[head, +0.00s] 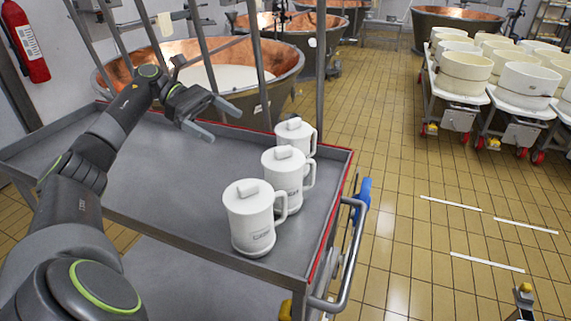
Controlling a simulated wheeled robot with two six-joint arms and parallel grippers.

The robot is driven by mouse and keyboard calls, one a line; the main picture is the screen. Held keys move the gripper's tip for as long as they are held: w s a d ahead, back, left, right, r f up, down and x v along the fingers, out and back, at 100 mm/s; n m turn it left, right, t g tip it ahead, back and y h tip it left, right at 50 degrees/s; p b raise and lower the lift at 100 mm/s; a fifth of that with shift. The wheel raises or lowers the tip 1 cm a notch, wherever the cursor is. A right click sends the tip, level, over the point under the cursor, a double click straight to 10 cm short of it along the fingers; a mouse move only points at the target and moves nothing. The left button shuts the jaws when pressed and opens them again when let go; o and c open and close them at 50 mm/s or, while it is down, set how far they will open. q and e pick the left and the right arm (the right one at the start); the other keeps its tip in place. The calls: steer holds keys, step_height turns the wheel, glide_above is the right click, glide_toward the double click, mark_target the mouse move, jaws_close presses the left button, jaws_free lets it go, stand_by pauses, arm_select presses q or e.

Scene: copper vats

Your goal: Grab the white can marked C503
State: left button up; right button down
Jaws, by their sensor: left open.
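Three white lidded cans with side handles stand upright in a row at the right end of a grey metal cart top (130,190). The nearest can (252,222), the middle can (285,182) and the farthest can (293,136) partly overlap in view. The nearest and middle cans carry small dark markings, too small to read surely, so I cannot tell which is C503. My left gripper (221,122) is open and empty above the back of the cart, to the left of the farthest can and apart from it.
The cart has a red-edged rim, grey upright posts and a metal handle (347,262) on its right. Copper vats (275,65) stand behind it. White tubs (466,72) sit on wheeled trolleys at the upper right.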

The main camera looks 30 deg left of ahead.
arm_select(q)
steer(key=p, duration=0.3)
glide_toward(283, 157)
steer(key=d+f+p, duration=0.1)
steer(key=w+d+f+p, duration=0.1)
steer(key=d, duration=0.1)
steer(key=w+d+f+p, duration=0.1)
steer(key=p, duration=0.1)
steer(key=shift+w+d, duration=0.2)
steer(key=shift+d, duration=0.05)
steer(key=p+x, duration=0.3)
steer(key=shift+s+d, duration=0.1)
steer(key=shift+d, duration=0.2)
steer(key=shift+d+f, duration=0.4)
arm_select(e)
step_height(283, 157, up, 10)
steer(key=s, duration=0.2)
arm_select(q)
steer(key=shift+c, duration=0.4)
arm_select(e)
steer(key=shift+r, duration=0.1)
